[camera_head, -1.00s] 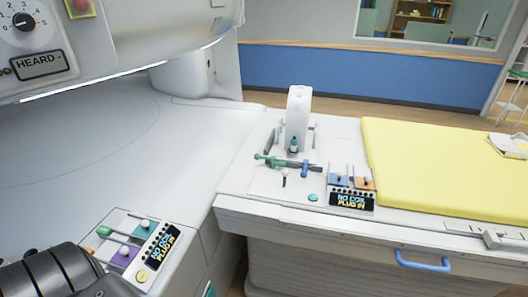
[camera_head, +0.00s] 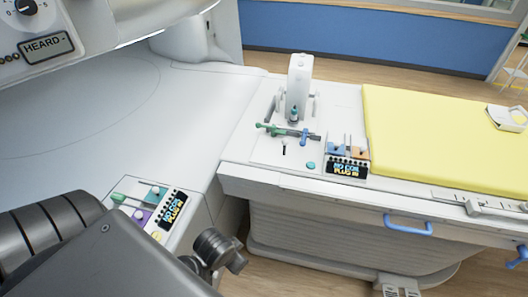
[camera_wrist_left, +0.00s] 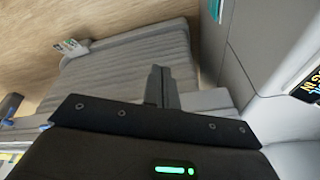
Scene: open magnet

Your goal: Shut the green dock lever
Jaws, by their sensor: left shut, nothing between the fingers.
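A green-handled lever (camera_head: 270,129) lies roughly level on the white fixture at the end of the table, beside a blue-handled lever (camera_head: 304,136). Another green knob (camera_head: 119,197) sits on the small panel at the lower left. My left arm reaches in from the lower left. In the left wrist view my left gripper (camera_wrist_left: 160,78) is shut and empty, in front of the grey table base. It is well apart from the green-handled lever, which I cannot make out in that view. My right gripper is out of view.
The white table (camera_head: 235,178) carries a yellow pad (camera_head: 430,135). A blue handle (camera_head: 407,226) juts from its front side. A white upright post (camera_head: 299,80) stands behind the levers. A display (camera_head: 347,169) sits to their right. Floor shows in front of the table.

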